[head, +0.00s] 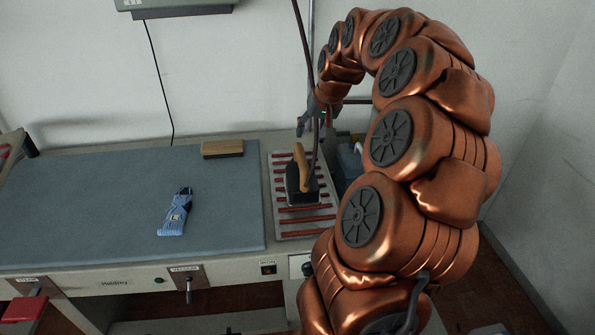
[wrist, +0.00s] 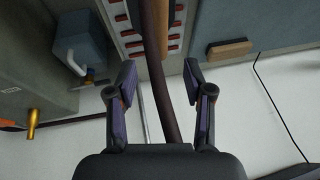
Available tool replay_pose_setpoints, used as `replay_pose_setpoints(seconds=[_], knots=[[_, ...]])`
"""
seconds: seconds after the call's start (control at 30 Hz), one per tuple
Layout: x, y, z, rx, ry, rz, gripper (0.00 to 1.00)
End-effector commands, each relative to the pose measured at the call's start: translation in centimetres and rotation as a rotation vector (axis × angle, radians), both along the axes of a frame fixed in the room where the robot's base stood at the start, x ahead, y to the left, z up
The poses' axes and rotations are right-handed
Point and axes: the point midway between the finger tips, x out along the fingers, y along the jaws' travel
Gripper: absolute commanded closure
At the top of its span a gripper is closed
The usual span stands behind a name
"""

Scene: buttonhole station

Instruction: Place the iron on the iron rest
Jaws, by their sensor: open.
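The iron (head: 303,185) has a wooden handle and a dark body. It appears to sit upright on the iron rest (head: 305,228), a pale plate with red strips at the right of the bench. In the wrist view, part of the wooden handle (wrist: 166,14) shows at the top edge, beside the rest's red strips (wrist: 130,38). My gripper (head: 309,124) is open, above and behind the iron and apart from it. In the wrist view, my gripper (wrist: 158,80) has the dark cord passing between or behind its fingers; I cannot tell whether they touch.
A blue mat (head: 100,200) covers the bench left of the rest. A blue striped cloth piece (head: 175,212) and a wooden block (head: 222,149) lie on it. A blue-grey container (head: 349,162) stands right of the rest. The cord (head: 303,45) hangs from above.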

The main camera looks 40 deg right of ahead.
Motion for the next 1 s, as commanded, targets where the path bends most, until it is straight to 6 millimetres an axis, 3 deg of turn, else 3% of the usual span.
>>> replay_pose_setpoints(seconds=[0.13,0.23,0.33,0.47,0.6,0.7,0.8,1.0], knots=[[0.0,0.2,0.1,0.0,0.0,0.003,0.48],[0.3,2.1,0.2,0.003,0.012,0.038,0.48],[0.7,6.8,0.2,0.008,0.042,0.12,0.48],[-0.5,15.5,-0.5,0.019,0.12,0.272,0.48],[-4.1,23.7,-1.9,0.022,0.22,0.417,0.48],[-7.7,28.3,-3.1,0.017,0.293,0.501,0.48],[-11.9,31.8,-4.5,0.009,0.371,0.572,0.48],[-20.2,35.4,-7.2,-0.004,0.512,0.657,0.48]])
